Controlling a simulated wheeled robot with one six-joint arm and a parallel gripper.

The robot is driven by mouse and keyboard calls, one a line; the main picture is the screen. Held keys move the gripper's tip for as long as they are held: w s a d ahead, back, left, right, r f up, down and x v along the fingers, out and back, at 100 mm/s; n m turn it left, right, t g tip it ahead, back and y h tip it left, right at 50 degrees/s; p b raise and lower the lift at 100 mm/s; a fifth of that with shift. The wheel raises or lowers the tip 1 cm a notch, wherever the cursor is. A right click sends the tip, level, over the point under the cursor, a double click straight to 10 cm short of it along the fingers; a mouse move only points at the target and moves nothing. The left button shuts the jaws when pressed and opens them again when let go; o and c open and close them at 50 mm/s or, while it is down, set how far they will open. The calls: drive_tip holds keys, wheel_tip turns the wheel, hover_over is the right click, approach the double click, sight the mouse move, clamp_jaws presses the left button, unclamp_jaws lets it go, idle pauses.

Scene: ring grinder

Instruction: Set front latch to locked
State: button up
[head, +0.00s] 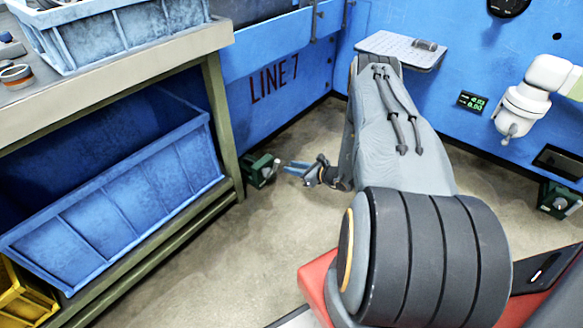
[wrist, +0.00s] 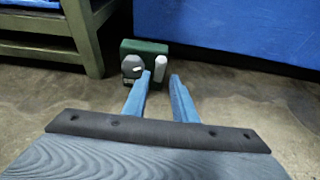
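A green box latch unit (head: 260,170) sits low by the floor at the foot of the bench, against the blue wall. In the wrist view the green box (wrist: 143,47) shows a dark grey round part (wrist: 131,66) and a pale upright handle (wrist: 160,67) on its face. My gripper (head: 286,167) has blue fingers and points at this box from the right. In the wrist view my gripper (wrist: 160,76) is open and empty, with the pale handle showing between and beyond its fingertips. I cannot tell whether they touch, nor read any locked mark.
A second green box (head: 558,200) is low on the wall at the right. The bench leg (head: 222,125) stands close left of the first box. A perforated shelf (head: 400,48) juts from the wall. The floor (head: 235,240) in front is clear.

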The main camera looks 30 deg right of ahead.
drive_tip(key=shift+s+d+f, duration=0.1)
drive_tip(key=shift+d, duration=0.05)
drive_tip(key=c, duration=0.5)
drive_tip(key=s+d+f+b, duration=0.1)
drive_tip(key=s+b, duration=0.1)
drive_tip(key=b, duration=0.1)
drive_tip(key=s+d+f+n+y+b, duration=0.1)
drive_tip(key=s+d+b, duration=0.1)
drive_tip(key=s+d+f+n+t+y+b, duration=0.1)
drive_tip(key=s+d+b, duration=0.1)
drive_tip(key=b, duration=0.1)
drive_tip(key=shift+s+d+f+b, duration=0.1)
drive_tip(key=shift+s+f+b, duration=0.1)
drive_tip(key=shift+b, duration=0.1)
clamp_jaws()
drive_tip(key=b, duration=0.5)
approach(276, 166)
drive_tip(key=shift+y, duration=0.3)
drive_tip(key=f, duration=0.1)
drive_tip(key=w+f, duration=0.2)
drive_tip(key=f, duration=0.1)
drive_tip(key=shift+w+d, duration=0.25)
drive_tip(key=shift+w+a+r+b, duration=0.4)
drive_tip(key=shift+w+r+b, duration=0.05)
drive_tip(key=shift+w+r, duration=0.2)
drive_tip(key=shift+w+a+r+b, duration=0.35)
drive_tip(key=shift+w+r+b, duration=0.1)
drive_tip(key=shift+w+r, duration=0.15)
